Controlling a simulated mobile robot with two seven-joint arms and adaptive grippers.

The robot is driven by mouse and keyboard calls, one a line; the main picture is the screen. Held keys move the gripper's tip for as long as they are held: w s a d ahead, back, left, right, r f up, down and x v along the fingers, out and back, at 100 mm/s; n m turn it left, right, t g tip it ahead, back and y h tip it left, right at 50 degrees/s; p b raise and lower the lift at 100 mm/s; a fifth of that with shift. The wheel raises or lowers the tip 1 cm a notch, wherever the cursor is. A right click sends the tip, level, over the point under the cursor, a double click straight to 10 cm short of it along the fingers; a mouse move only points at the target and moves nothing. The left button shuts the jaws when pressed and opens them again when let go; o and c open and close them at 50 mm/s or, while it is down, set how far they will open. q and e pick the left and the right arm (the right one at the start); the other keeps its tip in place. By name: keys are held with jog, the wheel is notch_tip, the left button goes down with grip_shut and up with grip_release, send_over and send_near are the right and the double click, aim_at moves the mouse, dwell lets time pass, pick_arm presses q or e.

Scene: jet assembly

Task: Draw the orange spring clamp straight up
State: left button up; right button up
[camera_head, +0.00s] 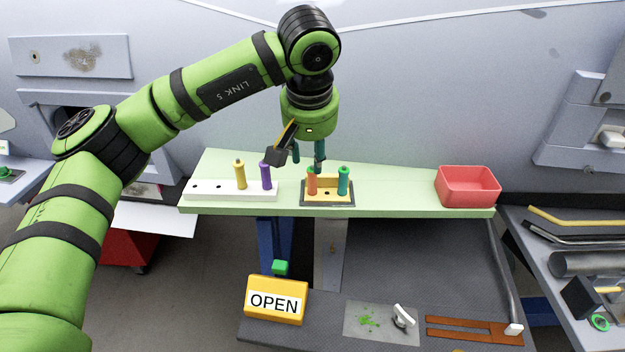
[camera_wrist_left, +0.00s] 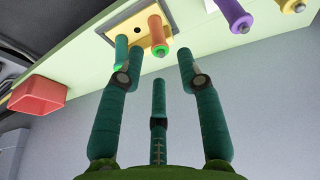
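The orange spring clamp (camera_head: 311,182) stands upright in the left part of a small yellow block on a dark base (camera_head: 328,203). A teal clamp (camera_head: 343,182) stands beside it on the right. My left gripper (camera_head: 308,158) points down just above the orange clamp, its fingers apart and empty. In the left wrist view, the orange clamp (camera_wrist_left: 156,32) shows in the gap beyond the spread fingertips of the left gripper (camera_wrist_left: 158,72), and no finger is seen closed on it. The teal clamp (camera_wrist_left: 121,50) is close to one fingertip there. My right gripper is not in view.
A white rack (camera_head: 207,192) to the left holds a yellow peg (camera_head: 239,175) and a purple peg (camera_head: 265,177). A red bin (camera_head: 468,190) sits at the right end of the pale green shelf (camera_head: 400,187). The shelf between block and bin is clear.

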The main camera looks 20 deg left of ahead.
aim_at(312, 169)
pick_arm(q)
jog(key=x, duration=0.1)
jog(key=b+x, duration=0.1)
jog(key=shift+w+d+f, duration=0.1)
jog(key=shift+w+f, duration=0.15)
jog(key=shift+w, duration=0.05)
jog(key=shift+b+x, duration=0.65)
jog(key=shift+x, duration=0.55)
jog(key=shift+w+f, duration=0.1)
jog(key=shift+f, duration=0.25)
jog(key=shift+w+f+b, duration=0.2)
jog(key=shift+f+b, duration=0.2)
grip_shut()
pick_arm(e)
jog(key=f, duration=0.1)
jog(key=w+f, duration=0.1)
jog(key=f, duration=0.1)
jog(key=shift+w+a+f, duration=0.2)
pick_arm(q)
jog(key=shift+r, duration=0.1)
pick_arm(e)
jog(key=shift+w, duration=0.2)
pick_arm(q)
jog(key=shift+w+r+p, duration=0.1)
jog(key=shift+r+p, duration=0.2)
jog(key=shift+r, duration=0.1)
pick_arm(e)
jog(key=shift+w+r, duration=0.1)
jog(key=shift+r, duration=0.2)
